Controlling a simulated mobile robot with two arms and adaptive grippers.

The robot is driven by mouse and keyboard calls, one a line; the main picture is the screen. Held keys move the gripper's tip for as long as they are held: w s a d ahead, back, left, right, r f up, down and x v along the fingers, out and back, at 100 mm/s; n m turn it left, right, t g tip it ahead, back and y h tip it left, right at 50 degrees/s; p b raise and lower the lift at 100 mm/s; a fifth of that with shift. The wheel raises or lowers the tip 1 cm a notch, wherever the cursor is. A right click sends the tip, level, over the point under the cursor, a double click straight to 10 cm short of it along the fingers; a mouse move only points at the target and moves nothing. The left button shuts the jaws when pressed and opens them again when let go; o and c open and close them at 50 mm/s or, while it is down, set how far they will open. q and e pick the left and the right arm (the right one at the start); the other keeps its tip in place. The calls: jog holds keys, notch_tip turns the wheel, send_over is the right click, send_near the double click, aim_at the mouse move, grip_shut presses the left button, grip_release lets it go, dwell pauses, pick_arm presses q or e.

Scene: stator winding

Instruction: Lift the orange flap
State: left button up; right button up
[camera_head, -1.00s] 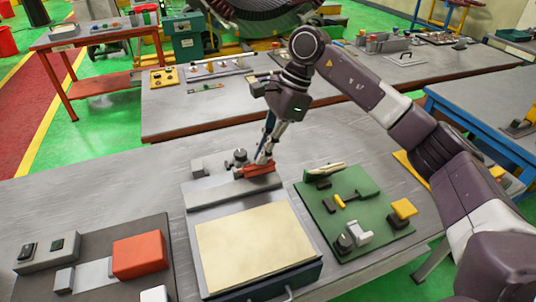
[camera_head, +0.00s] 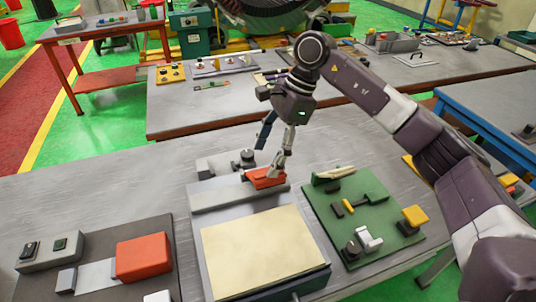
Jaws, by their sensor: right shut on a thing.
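The orange flap (camera_head: 264,184) is a small orange-red piece at the back of the grey fixture, behind its cream panel (camera_head: 258,250). My right gripper (camera_head: 275,172) reaches down from above, with its fingers shut on the flap. The fingers hide part of the flap's upper right side. I cannot tell how far the flap is raised from its base. My left gripper is out of view.
A green board (camera_head: 375,195) with small parts lies right of the fixture. A dark mat with a larger orange block (camera_head: 143,257) lies to its left. The table's back left is bare.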

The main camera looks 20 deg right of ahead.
jog(key=v, duration=1.2)
